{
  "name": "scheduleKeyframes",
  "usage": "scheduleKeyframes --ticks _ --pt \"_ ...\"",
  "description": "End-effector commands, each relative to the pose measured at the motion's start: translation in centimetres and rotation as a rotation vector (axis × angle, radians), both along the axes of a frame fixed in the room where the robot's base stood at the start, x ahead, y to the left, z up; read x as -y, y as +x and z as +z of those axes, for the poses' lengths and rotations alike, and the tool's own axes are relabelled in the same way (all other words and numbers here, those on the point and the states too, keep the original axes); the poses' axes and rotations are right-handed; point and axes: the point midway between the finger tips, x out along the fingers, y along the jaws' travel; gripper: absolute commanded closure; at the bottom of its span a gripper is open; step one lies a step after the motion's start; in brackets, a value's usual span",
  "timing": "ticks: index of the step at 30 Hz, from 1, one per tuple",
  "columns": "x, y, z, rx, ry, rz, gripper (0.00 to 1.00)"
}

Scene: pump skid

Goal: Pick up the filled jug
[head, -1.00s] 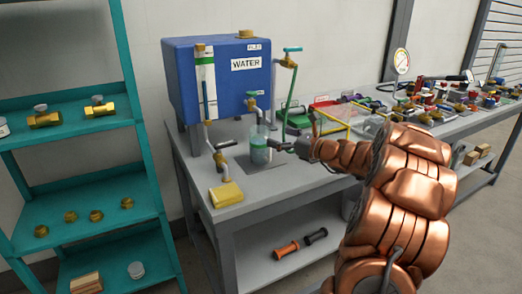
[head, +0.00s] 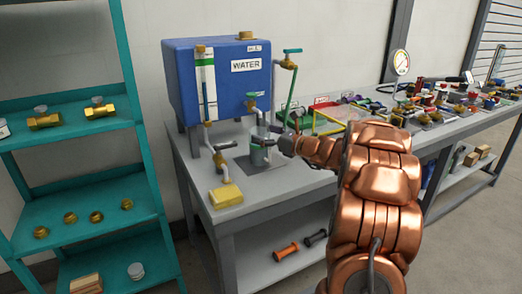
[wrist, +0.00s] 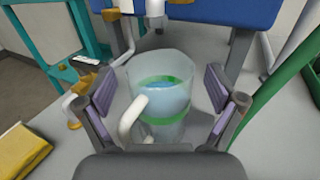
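The filled jug (wrist: 168,98) is clear, with a green band and bluish water inside. It stands upright on the bench under the blue tank's tap. In the wrist view, its pale handle (wrist: 131,117) faces the lower left. In the head view, the jug (head: 258,157) is partly hidden by my gripper (head: 270,142). In the wrist view, my gripper (wrist: 160,92) is open, with one finger pad on each side of the jug. A gap shows on the left; I cannot tell whether the right pad touches.
The blue water tank (head: 220,80) stands behind the jug, with its tap (head: 252,102) above it. A yellow sponge (head: 226,195) lies at the front left. A green-handled valve pipe (head: 287,75) is at the right. Parts crowd the bench further right.

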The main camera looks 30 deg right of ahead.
Motion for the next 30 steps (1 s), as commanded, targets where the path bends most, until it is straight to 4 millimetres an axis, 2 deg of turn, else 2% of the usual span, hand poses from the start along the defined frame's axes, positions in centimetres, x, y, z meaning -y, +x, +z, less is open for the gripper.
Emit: scheduleKeyframes --ticks 2,24,30 --pt "0.00 0.00 0.00 0.000 0.000 0.000 0.20" --pt "-0.02 -0.01 -0.04 -0.001 0.000 0.000 0.97" --pt "-0.01 0.00 0.01 0.000 0.000 0.000 0.97"
